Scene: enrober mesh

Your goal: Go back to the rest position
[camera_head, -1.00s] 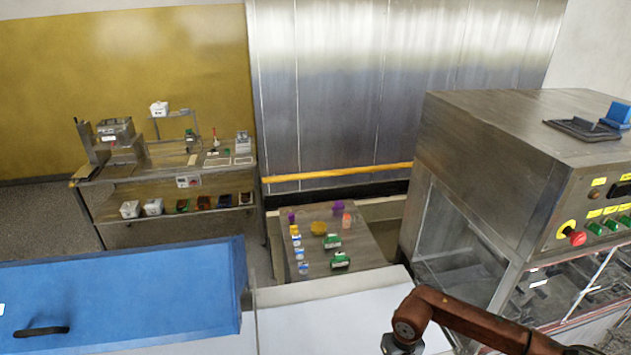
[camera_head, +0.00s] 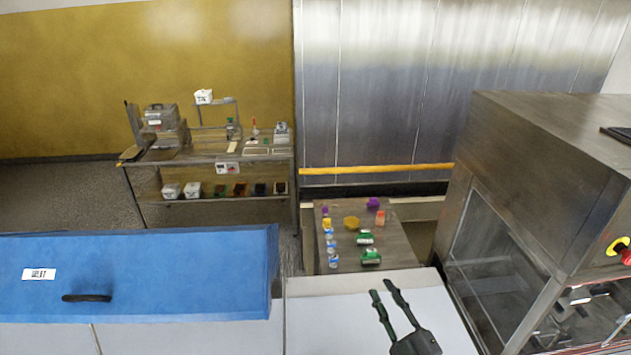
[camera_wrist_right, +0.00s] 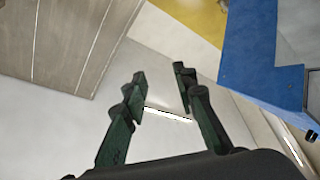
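My right gripper (camera_head: 390,302) shows at the bottom of the head view, above the white surface in front of the small wooden table. Its two dark green fingers are apart with nothing between them. In the right wrist view the fingers (camera_wrist_right: 160,85) also stand apart and empty. My left gripper is in neither view.
A blue cover with a black handle (camera_head: 150,272) lies at the left. A steel machine (camera_head: 540,170) with a red button stands at the right. Behind are a small table (camera_head: 395,245) with bottles and green packs, and a shelf bench (camera_head: 215,158) holding boxes.

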